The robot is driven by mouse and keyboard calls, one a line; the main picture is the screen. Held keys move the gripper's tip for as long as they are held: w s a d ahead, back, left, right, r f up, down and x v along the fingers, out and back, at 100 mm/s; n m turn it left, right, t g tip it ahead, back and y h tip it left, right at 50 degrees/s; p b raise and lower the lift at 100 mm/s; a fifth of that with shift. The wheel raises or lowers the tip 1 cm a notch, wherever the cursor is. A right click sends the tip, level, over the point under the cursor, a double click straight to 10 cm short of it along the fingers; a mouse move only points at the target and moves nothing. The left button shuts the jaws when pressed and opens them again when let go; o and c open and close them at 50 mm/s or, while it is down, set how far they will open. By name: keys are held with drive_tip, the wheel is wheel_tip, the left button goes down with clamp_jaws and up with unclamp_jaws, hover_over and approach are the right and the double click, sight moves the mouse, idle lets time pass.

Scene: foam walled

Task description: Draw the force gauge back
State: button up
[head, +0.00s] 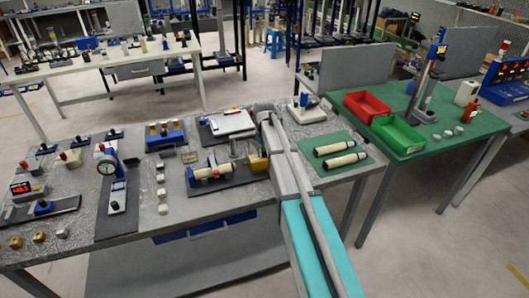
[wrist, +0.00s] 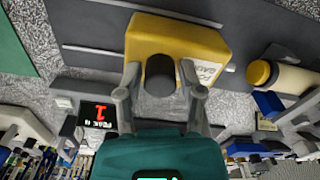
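In the wrist view, my gripper (wrist: 162,75) has its two grey fingers on either side of a dark upright post (wrist: 161,76) and appears closed on it. The post stands against a yellow block (wrist: 205,42) with a white label. The yellow block also shows in the head view (head: 257,162), beside my arm. A small black display (wrist: 97,115) with a red digit and the words PEAK N, like a gauge readout, is left of the fingers. I cannot tell whether it and the yellow block are one device. My arm hides part of this area in the head view.
Cream cylinders lie on a dark mat (head: 238,184) left of the yellow block and on a green mat (head: 358,170) to the right. Red (head: 364,103) and green (head: 397,134) bins stand on the right table.

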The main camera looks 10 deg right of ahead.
clamp_jaws()
drive_tip(key=shift+w+d, duration=0.1)
drive_tip(key=shift+d, duration=1.05)
drive_tip(key=o, duration=0.5)
unclamp_jaws()
drive_tip(key=shift+d, duration=0.1)
drive_tip(key=shift+a, duration=0.25)
